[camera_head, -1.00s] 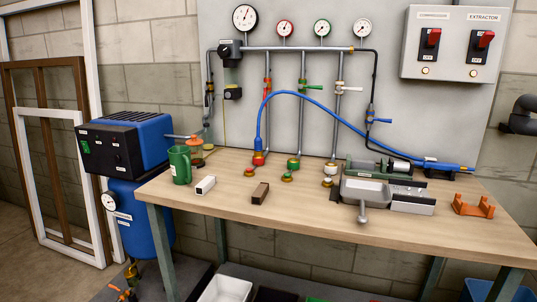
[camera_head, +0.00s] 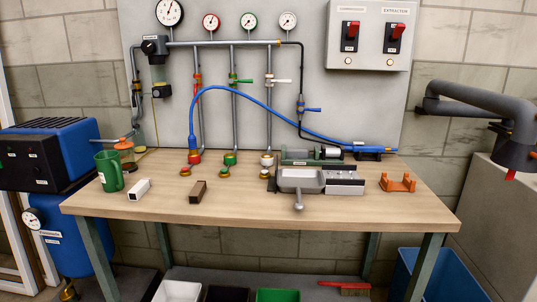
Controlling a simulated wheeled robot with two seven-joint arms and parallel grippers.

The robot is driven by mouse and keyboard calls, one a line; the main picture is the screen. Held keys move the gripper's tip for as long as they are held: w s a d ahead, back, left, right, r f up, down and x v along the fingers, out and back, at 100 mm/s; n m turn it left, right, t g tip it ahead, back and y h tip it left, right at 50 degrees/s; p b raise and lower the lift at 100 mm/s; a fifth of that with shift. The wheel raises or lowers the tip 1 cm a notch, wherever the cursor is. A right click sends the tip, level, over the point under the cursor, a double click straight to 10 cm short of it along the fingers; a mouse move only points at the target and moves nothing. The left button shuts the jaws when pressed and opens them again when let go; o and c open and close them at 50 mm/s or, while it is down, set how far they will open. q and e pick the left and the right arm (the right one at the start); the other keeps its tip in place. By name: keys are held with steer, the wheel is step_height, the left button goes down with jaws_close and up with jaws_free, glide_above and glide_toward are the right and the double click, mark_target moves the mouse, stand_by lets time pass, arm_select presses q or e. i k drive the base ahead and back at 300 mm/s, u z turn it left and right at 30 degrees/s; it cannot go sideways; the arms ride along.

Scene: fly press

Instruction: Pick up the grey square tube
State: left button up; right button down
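A pale grey, nearly white square tube (camera_head: 140,188) lies on the left part of the wooden workbench (camera_head: 270,212), near its front edge. A dark opening shows at its near end. A brown square tube (camera_head: 198,191) lies a little to its right, apart from it. Neither of my grippers is in view.
A green mug (camera_head: 109,171) stands left of the tubes. A blue compressor (camera_head: 67,155) stands at left. The bench front around the tubes is clear.

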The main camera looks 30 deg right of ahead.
mark_target(290, 153)
steer(key=k, duration=0.55)
steer(key=z, duration=1.6)
steer(key=i, duration=1.35)
steer(key=u, duration=0.25)
